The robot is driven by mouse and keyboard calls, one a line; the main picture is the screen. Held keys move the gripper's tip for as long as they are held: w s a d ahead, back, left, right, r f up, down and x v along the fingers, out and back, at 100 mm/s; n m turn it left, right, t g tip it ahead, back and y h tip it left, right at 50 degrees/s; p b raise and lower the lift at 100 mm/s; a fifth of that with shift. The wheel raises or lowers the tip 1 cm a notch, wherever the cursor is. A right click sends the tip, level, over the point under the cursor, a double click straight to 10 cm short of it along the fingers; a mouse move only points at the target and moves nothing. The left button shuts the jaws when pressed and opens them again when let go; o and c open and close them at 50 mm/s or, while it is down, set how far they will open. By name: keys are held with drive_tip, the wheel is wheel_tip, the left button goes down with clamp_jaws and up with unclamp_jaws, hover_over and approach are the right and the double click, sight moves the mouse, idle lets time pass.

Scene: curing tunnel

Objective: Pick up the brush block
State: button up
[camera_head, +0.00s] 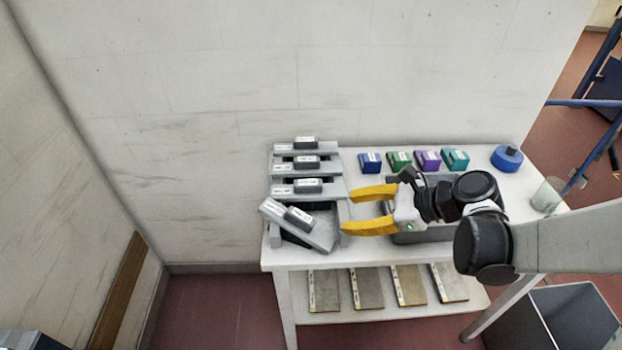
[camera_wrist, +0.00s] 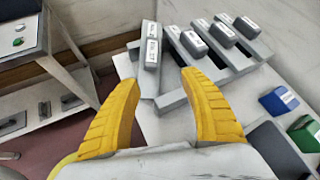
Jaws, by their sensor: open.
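No label is legible enough to tell which block is the brush block. Dark grey labelled blocks sit on grey slats of a rack. The nearest dark block (camera_head: 299,217) lies on a tilted slat (camera_head: 325,238) at the front; it also shows in the wrist view (camera_wrist: 152,55), ahead of the fingers. Another dark block (camera_head: 307,186) sits on the slat behind it. A blue block (camera_head: 370,163), a green block (camera_head: 399,161), a purple block (camera_head: 427,160) and a teal block (camera_head: 455,160) stand at the back. My gripper (camera_head: 348,212) is open and empty, its yellow fingers pointing toward the rack.
The white table (camera_head: 281,257) stands against a wall. A dark grey tray (camera_head: 405,238) lies under my arm. A blue round object (camera_head: 507,157) and a clear cup (camera_head: 546,195) stand at the right. Several flat panels (camera_head: 367,288) lie on the lower shelf. A grey bin (camera_head: 575,318) is lower right.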

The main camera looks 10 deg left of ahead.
sight(299, 214)
drive_tip(key=m, duration=0.1)
drive_tip(key=a+y, duration=0.1)
drive_tip(key=a+f+m, duration=0.1)
drive_tip(key=shift+w+m+g+y, duration=0.3)
drive_tip(key=shift+y, duration=0.1)
drive_tip(key=shift+m+y, duration=0.4)
drive_tip(key=shift+m, duration=0.1)
drive_tip(key=x, duration=0.4)
drive_tip(key=b+x, duration=0.1)
drive_tip(key=x, duration=0.1)
drive_tip(key=shift+s+f, duration=0.1)
drive_tip(key=shift+s, duration=0.15)
drive_tip(key=b+x, duration=0.1)
drive_tip(key=x, duration=0.1)
drive_tip(key=b+x, duration=0.1)
drive_tip(key=x, duration=0.2)
drive_tip(key=shift+s+a, duration=0.15)
drive_tip(key=shift+s, duration=0.1)
drive_tip(key=shift+w+a, duration=0.1)
drive_tip(key=shift+a, duration=0.1)
clamp_jaws()
